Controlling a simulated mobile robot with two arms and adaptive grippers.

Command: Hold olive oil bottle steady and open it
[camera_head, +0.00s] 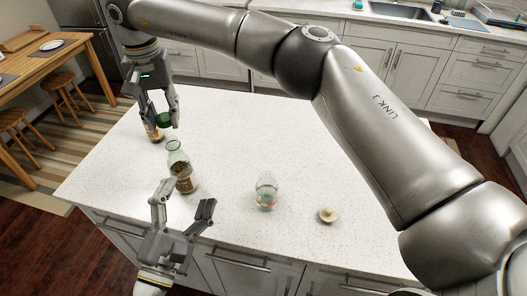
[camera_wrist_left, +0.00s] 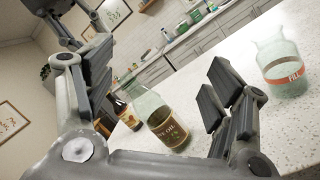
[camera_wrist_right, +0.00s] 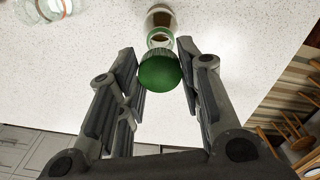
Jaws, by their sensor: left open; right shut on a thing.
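The olive oil bottle (camera_head: 183,178) stands upright on the white counter, clear glass with a dark label; it also shows in the left wrist view (camera_wrist_left: 168,128). Its mouth looks uncapped in the head view. My right gripper (camera_head: 164,112) is shut on a green cap (camera_wrist_right: 160,72), up and left of the bottle's mouth in the head view. The cap appears apart from the neck, which shows beyond it in the right wrist view. My left gripper (camera_head: 183,203) is open and empty in front of the bottle, which shows between its fingers in the left wrist view, not touched.
A dark bottle (camera_head: 154,133) stands behind my right gripper. A clear jar with a red-marked label (camera_head: 266,193) and a small pale round thing (camera_head: 328,214) stand to the right on the counter (camera_head: 330,160). The counter between and behind them is clear.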

